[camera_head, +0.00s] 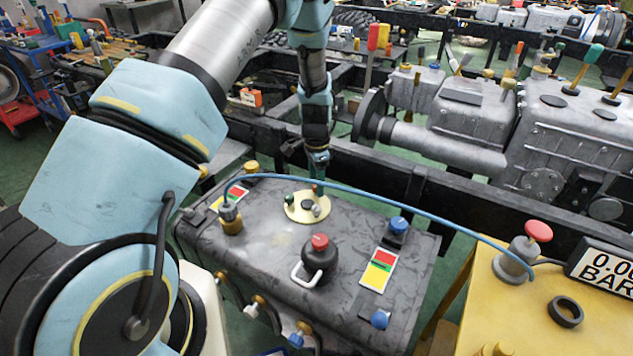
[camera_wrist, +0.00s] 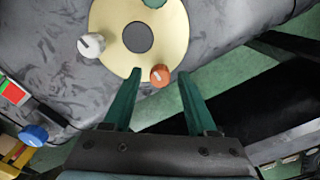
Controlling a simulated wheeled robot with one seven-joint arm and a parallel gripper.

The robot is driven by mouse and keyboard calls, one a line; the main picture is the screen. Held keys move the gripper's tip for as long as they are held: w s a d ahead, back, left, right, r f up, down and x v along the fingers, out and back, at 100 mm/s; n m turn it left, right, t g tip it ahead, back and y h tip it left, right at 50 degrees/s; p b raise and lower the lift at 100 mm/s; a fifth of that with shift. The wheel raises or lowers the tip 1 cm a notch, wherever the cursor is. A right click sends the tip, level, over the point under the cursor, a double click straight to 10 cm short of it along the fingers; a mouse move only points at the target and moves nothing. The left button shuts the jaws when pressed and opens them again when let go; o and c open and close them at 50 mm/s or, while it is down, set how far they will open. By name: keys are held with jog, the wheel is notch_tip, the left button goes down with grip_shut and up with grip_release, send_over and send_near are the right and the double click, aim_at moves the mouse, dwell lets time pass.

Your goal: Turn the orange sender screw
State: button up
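The orange sender screw (camera_wrist: 160,75) is a small round knob with a pale slot, at the lower right rim of a round cream sender plate (camera_wrist: 101,33) in the wrist view. A white screw (camera_wrist: 91,45) and a green screw (camera_wrist: 154,2) sit on the same plate, around a dark centre. My gripper (camera_wrist: 160,73) is open, its two dark green fingers apart, with the orange screw between the tips in the picture; I cannot tell its height above the screw. In the head view my gripper (camera_head: 318,176) points down at the plate (camera_head: 295,213); the orange screw is not clearly visible there.
The plate is on a grey tank (camera_head: 265,245). A black cap with red top (camera_head: 319,258), a blue hose (camera_head: 400,205) and coloured labels (camera_head: 379,270) lie around it. A dark chassis rail (camera_head: 375,170) runs close behind. A yellow stand (camera_head: 520,315) is at right.

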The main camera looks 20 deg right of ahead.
grip_shut()
jog(key=shift+n, duration=0.4)
jog(key=n, duration=0.4)
jog(key=shift+b, duration=0.4)
jog(key=n, duration=0.9)
jog(key=shift+n, duration=1.8)
jog(key=shift+o, duration=0.7)
grip_release()
